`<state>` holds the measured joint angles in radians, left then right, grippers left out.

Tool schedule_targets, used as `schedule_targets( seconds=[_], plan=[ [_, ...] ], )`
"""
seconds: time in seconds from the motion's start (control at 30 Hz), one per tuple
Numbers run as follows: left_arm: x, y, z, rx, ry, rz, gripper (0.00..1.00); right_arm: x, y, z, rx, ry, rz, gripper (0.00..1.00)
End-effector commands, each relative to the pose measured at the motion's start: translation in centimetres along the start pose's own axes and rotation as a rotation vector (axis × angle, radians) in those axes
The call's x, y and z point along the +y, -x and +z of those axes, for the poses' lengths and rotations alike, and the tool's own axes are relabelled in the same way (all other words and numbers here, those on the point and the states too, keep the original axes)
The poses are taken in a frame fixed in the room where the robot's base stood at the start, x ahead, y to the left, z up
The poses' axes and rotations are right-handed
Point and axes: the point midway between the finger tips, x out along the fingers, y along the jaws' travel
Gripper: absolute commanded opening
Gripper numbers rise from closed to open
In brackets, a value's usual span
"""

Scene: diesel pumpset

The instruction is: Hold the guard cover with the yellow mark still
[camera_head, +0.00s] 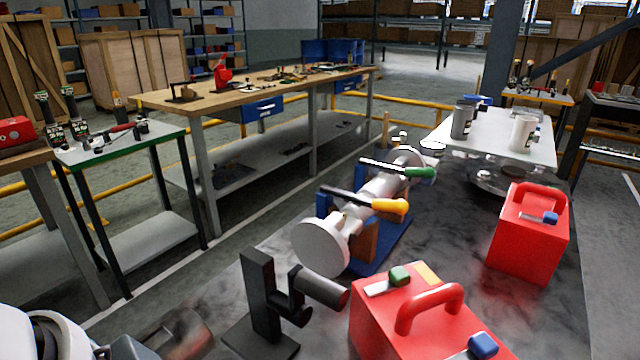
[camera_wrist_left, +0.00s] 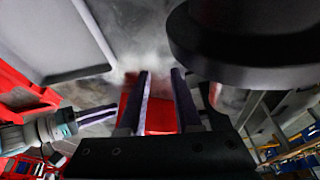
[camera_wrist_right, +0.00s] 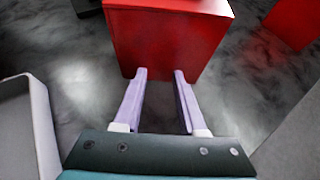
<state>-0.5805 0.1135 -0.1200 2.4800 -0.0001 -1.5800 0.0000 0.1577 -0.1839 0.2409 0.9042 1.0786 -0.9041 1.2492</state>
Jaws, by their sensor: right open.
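The guard cover with the yellow mark is a red box (camera_head: 425,325) with a red loop handle, at the bottom of the head view. The yellow mark (camera_head: 427,273) is on its top, beside a green knob; a blue knob is at its near corner. My right gripper (camera_wrist_right: 160,74) is open, with a red box wall (camera_wrist_right: 165,45) ahead of its fingertips; I cannot tell if they touch. My left gripper (camera_wrist_left: 160,73) is open, with a red surface (camera_wrist_left: 160,112) showing between its fingers. Neither gripper is clearly visible in the head view.
A second red box (camera_head: 525,245) with a blue knob stands at right. A black stand (camera_head: 262,300) with a dark cylinder is left of the marked cover. The pump assembly (camera_head: 365,205) with orange and green handles is behind. A black round part (camera_wrist_left: 245,50) is close above my left fingers.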

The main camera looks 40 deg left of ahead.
Motion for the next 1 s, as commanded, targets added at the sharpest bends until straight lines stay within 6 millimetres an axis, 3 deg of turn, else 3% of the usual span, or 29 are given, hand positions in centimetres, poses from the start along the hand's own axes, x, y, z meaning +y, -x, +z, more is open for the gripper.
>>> schedule_targets(
  seconds=[0.03,0.33,0.77,1.0],
  plan=[
    [0.01,0.00,0.00,0.000,0.000,0.000,0.32,-0.01,0.01,-0.02,0.000,0.000,0.000,0.34],
    [-0.01,0.00,0.00,0.000,0.000,0.000,0.32,-0.01,0.02,-0.02,0.000,0.000,0.000,0.00],
    [-0.24,0.00,0.05,-0.001,-0.009,-0.007,0.32,-0.01,0.01,-0.02,0.000,0.000,0.000,0.00],
    [-0.26,0.00,0.05,-0.001,-0.010,-0.008,0.32,-0.01,0.01,-0.02,0.000,0.000,0.000,0.25]
  ],
)
